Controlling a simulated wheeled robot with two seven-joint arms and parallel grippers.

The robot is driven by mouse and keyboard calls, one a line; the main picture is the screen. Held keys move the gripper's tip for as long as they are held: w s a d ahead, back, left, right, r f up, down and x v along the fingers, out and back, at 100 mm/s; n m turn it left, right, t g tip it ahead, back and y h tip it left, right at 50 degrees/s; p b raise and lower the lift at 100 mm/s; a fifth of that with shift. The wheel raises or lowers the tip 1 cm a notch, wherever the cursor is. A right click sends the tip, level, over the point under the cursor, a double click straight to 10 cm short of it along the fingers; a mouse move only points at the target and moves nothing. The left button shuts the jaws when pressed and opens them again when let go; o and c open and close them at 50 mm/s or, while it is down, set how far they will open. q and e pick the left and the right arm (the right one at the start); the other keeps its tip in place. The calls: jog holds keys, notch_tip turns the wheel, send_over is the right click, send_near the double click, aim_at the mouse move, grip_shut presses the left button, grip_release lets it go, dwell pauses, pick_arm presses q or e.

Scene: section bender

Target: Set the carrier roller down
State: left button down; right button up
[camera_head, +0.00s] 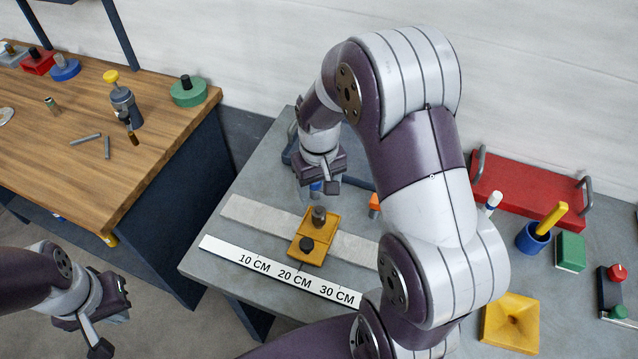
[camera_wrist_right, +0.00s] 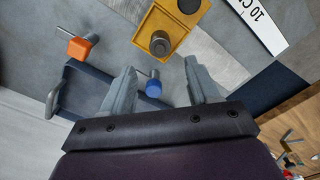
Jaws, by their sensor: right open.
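A dark grey cylinder (camera_head: 319,214), which looks like the carrier roller, stands upright on a yellow block (camera_head: 331,235) beside a black knob (camera_head: 307,243). The cylinder (camera_wrist_right: 160,43) also shows in the right wrist view, beyond my fingertips and apart from them. My right gripper (camera_head: 318,188) is open just behind the yellow block. In its wrist view, the fingers (camera_wrist_right: 159,70) are spread, with a blue-capped piece (camera_wrist_right: 153,88) showing in the gap; I see no grip on it. My left gripper (camera_head: 103,325) hangs low at the left, away from the bench; its finger gap is unclear.
A ruler strip (camera_head: 277,272) lies along the bench front. An orange-headed piece (camera_wrist_right: 77,48) stands near the right gripper. A red plate with handles (camera_head: 525,190), a blue pen cup (camera_head: 533,238) and a yellow funnel block (camera_head: 511,323) are at right. A wooden bench (camera_head: 60,180) is at left.

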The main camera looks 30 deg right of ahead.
jog(key=s+a+r+n+t, duration=0.1)
jog(key=s+a+r, duration=0.2)
jog(key=s+a, duration=0.2)
jog(key=s, duration=0.3)
jog(key=shift+s+a, duration=0.15)
jog(key=shift+s, duration=0.25)
dwell(0.6)
